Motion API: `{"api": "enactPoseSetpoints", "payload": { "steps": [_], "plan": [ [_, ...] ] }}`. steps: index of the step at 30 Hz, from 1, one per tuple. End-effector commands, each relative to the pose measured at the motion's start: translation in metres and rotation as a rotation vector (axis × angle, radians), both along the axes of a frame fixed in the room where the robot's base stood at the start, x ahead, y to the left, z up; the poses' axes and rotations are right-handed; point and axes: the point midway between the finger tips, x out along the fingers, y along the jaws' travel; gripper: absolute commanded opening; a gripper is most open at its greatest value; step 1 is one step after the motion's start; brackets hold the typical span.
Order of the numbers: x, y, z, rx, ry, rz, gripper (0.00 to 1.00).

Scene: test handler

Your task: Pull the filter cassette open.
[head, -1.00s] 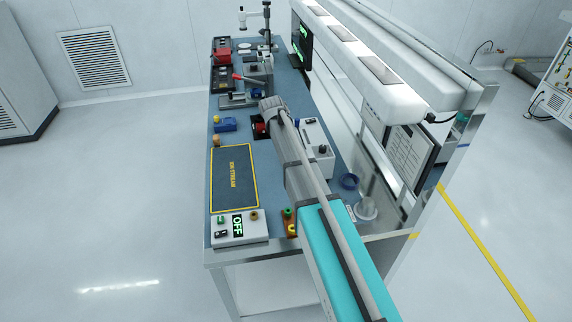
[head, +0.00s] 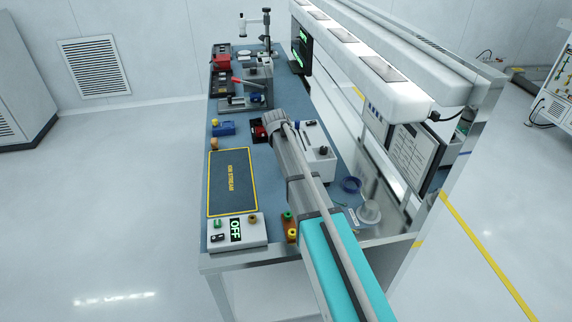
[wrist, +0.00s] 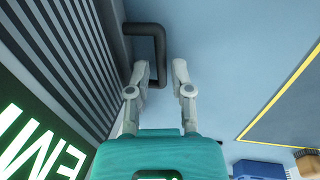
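In the wrist view a dark U-shaped handle (wrist: 157,38) stands out from a grey ribbed front (wrist: 80,45), which I take to be the filter cassette's. My gripper (wrist: 161,68) is open, its two grey fingers on either side of the handle's long bar. The left finger covers part of the loop. I cannot tell whether either finger touches the bar. Green lit letters (wrist: 35,150), only partly in view, glow at the lower left. In the head view my arm hides the fingers and the handle; a white unit (head: 320,167) shows just right of the arm.
A yellow-edged dark mat (head: 233,195) lies on the blue bench, left of my arm. A white box reading OFF (head: 225,241) is at the near corner. A blue block (head: 223,129) and several fixtures stand farther back. A lamp hood (head: 375,75) overhangs the right side.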

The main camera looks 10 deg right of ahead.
Motion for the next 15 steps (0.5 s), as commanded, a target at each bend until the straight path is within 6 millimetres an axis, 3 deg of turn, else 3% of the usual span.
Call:
{"api": "enactPoseSetpoints", "payload": {
  "steps": [4,9,15],
  "plan": [
    [0.0,0.0,0.0002,0.0,0.0,0.0,0.28],
    [0.0,0.0,0.0002,0.0,0.0,0.0,0.0],
    [0.0,-0.0001,0.0002,0.0,0.0,0.0,0.0]
  ]
}}
